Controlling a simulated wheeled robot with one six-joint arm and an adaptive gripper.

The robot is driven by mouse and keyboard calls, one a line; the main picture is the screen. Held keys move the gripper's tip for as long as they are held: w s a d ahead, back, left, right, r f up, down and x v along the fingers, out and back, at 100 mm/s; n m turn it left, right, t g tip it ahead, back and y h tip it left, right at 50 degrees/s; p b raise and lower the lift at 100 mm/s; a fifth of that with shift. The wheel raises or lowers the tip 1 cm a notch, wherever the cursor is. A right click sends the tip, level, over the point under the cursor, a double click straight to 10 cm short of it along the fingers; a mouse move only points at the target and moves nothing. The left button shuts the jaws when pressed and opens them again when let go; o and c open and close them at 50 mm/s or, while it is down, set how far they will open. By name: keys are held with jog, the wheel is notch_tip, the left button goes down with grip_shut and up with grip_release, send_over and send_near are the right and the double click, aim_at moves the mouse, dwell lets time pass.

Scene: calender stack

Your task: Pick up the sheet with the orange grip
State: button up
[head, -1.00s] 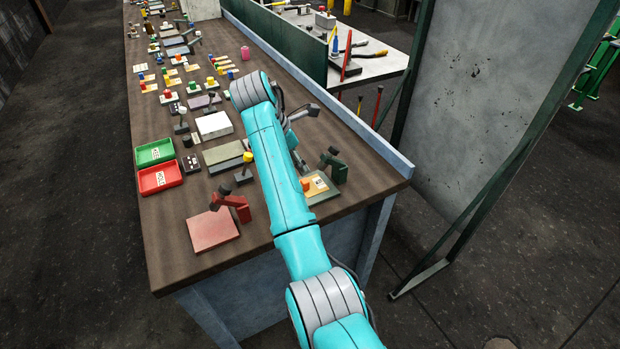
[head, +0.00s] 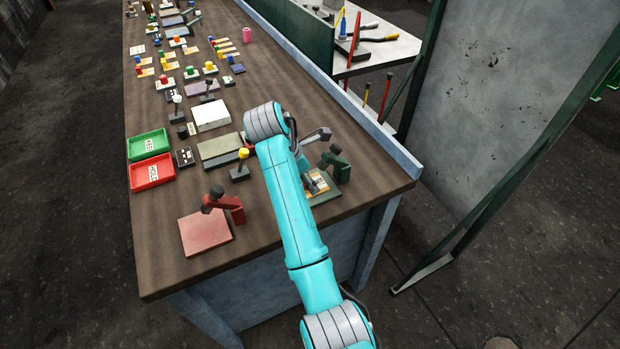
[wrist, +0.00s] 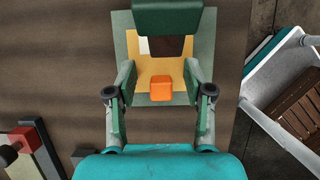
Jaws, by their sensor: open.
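The sheet (wrist: 172,73) is yellow-tan with a white patch, and its orange grip (wrist: 161,88) is a small block near its front edge. In the wrist view it lies on a green plate (wrist: 120,48), with a dark green upright part (wrist: 168,17) over its far end. My gripper (wrist: 160,92) is open, with one finger on each side of the orange grip and gaps between. In the head view my arm hides most of the sheet, but part of it (head: 320,184) shows beside the dark green clamp (head: 335,163). The orange grip is hidden there.
A red plate (head: 205,234) with a red lever stands front left on the bench. Green (head: 149,145) and red (head: 152,173) trays lie at the left. A yellow-knobbed lever (head: 241,163) stands left of my arm. A raised blue-grey edge (head: 385,140) runs along the right.

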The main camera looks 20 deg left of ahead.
grip_shut()
jog(key=shift+r, duration=0.1)
dwell(0.3)
